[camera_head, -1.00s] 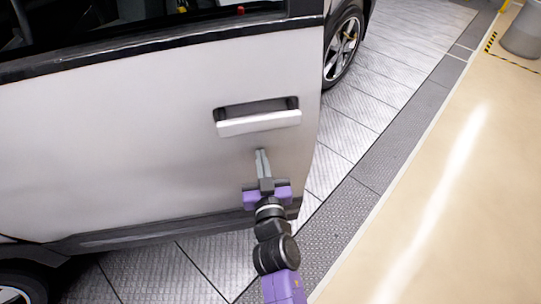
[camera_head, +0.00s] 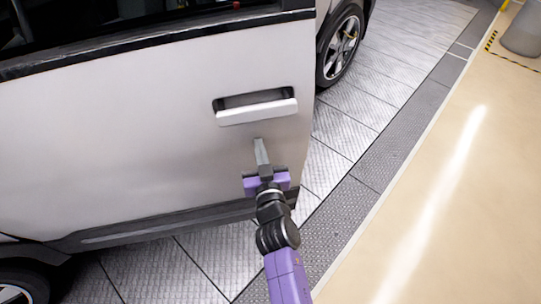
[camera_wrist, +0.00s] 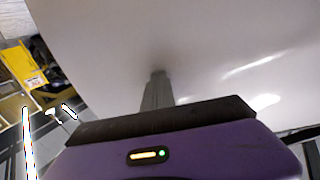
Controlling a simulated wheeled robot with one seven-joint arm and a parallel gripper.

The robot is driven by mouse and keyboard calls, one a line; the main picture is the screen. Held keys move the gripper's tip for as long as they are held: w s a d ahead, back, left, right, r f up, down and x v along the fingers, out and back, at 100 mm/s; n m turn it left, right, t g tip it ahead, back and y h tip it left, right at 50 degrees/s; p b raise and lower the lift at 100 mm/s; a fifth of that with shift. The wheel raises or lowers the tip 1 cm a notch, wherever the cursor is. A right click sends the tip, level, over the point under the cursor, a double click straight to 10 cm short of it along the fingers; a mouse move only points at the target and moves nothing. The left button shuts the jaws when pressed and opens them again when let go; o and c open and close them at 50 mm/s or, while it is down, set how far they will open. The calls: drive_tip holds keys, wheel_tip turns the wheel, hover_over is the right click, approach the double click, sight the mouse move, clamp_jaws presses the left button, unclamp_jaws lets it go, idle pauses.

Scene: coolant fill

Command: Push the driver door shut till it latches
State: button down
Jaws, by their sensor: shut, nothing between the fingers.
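The white driver door (camera_head: 130,140) fills the left of the head view. Its right edge stands out from the car body, with the rear wheel seen past it. The pale door handle (camera_head: 257,111) sits in a dark recess near that edge. My gripper (camera_head: 260,142) is shut and empty, its fingertips at the door panel just below the handle. In the wrist view the shut fingers (camera_wrist: 157,80) point at the white panel (camera_wrist: 215,50) and seem to touch it. The latch is hidden.
The rear wheel (camera_head: 341,46) stands behind the door edge. A grey metal-plate floor (camera_head: 345,130) and a beige floor (camera_head: 450,190) lie clear on the right. A grey bin (camera_head: 524,32) stands far right. A yellow object (camera_wrist: 22,65) shows in the wrist view.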

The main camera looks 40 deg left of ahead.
sight(256, 133)
drive_tip(key=shift+w+a, duration=0.4)
drive_tip(key=shift+n+g+y, duration=0.4)
drive_tip(key=shift+g, duration=0.1)
drive_tip(key=shift+b+x, duration=0.55)
drive_tip(key=shift+x, duration=1.8)
drive_tip(key=shift+w+d, duration=0.1)
drive_tip(key=shift+n+g+y, duration=0.3)
drive_tip(key=shift+g, duration=0.1)
drive_tip(key=shift+b+x, duration=1.5)
drive_tip(key=shift+x, duration=0.85)
drive_tip(key=shift+w, duration=0.1)
